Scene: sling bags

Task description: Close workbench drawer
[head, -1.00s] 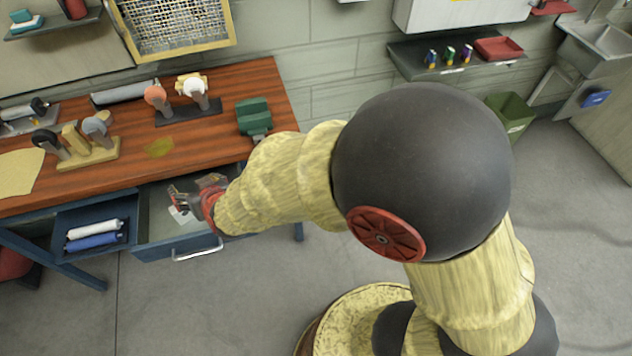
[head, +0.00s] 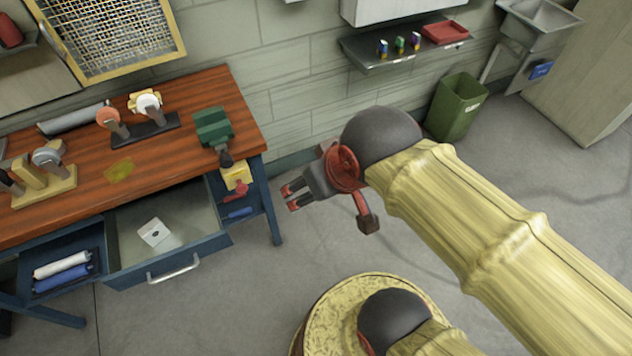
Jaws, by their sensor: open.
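The workbench drawer (head: 208,246) is pulled out from under the wooden workbench top (head: 75,196). Its front is dark blue with a silver bar handle (head: 174,269). A small white card-like item (head: 154,232) lies inside the drawer. My gripper (head: 289,197) is open and empty, to the right of the drawer and clear of it, with its fingers pointing left. Nothing hides the drawer now.
Left of the drawer, an open bay (head: 64,267) holds white and blue rolls. A green vise (head: 213,128) and tool stands sit on the bench. A blue bench leg (head: 268,205) stands between drawer and gripper. Floor in front is free. A green bin (head: 456,106) stands by the wall.

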